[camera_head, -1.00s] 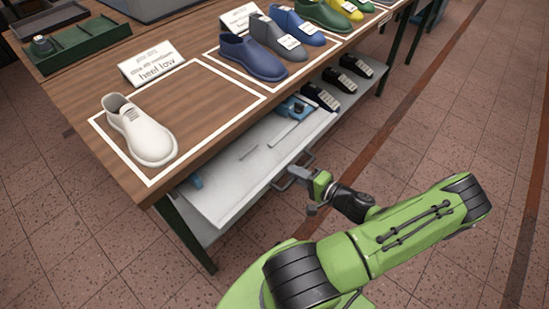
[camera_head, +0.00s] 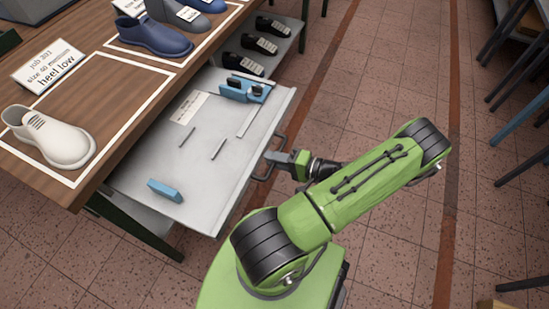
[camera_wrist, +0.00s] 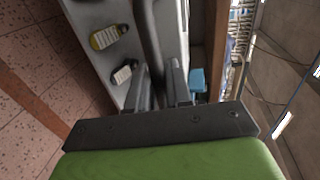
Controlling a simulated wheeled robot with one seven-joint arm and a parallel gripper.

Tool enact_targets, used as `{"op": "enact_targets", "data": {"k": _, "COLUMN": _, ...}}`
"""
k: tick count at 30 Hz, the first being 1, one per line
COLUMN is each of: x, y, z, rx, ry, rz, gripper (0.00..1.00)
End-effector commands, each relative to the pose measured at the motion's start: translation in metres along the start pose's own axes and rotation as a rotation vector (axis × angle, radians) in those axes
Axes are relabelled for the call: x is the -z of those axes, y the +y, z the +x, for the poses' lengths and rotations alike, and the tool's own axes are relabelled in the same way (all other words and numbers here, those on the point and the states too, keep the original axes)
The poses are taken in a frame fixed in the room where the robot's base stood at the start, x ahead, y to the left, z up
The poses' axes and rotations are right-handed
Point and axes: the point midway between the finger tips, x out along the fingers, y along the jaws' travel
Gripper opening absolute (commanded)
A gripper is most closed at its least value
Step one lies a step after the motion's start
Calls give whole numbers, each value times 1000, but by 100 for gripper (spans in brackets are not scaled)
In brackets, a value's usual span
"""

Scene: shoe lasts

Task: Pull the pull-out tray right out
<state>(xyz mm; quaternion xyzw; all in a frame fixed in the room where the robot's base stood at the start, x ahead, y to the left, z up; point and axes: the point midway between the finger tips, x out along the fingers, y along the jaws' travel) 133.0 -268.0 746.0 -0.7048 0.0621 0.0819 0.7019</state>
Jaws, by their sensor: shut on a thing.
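The pull-out tray (camera_head: 215,165) is light grey and stands well out from under the wooden table in the head view. A dark bar handle (camera_head: 265,157) is on its front edge. My gripper (camera_head: 280,160) is at this handle, shut on it. In the wrist view my gripper (camera_wrist: 160,85) has its two fingers around the dark handle bar (camera_wrist: 150,35). On the tray lie a blue block (camera_head: 165,190), thin grey rods, a paper card (camera_head: 190,107) and a blue holder (camera_head: 245,88) with dark parts.
The wooden table (camera_head: 118,135) carries a white shoe last (camera_head: 50,135), a blue one (camera_head: 153,36) and a sign (camera_head: 50,62). A lower shelf (camera_head: 285,45) holds several black lasts. Tiled floor (camera_head: 400,80) is free to the right. Stools (camera_head: 525,60) stand at the far right.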

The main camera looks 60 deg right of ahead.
Motion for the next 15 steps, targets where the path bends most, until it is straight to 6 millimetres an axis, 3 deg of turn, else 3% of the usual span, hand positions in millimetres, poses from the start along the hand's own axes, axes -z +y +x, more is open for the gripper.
{"op": "enact_targets", "data": {"k": 5, "x": 0, "y": 0, "z": 1, "rx": 0, "ry": -1, "rz": 0, "gripper": 0}}
{"op": "enact_targets", "data": {"k": 6, "x": 0, "y": 0, "z": 1, "rx": 0, "ry": -1, "rz": 0, "gripper": 26}}
{"op": "enact_targets", "data": {"k": 8, "x": 0, "y": 0, "z": 1, "rx": 0, "ry": -1, "rz": 0, "gripper": 35}}
{"op": "enact_targets", "data": {"k": 15, "x": 0, "y": 0, "z": 1, "rx": 0, "ry": -1, "rz": 0, "gripper": 36}}
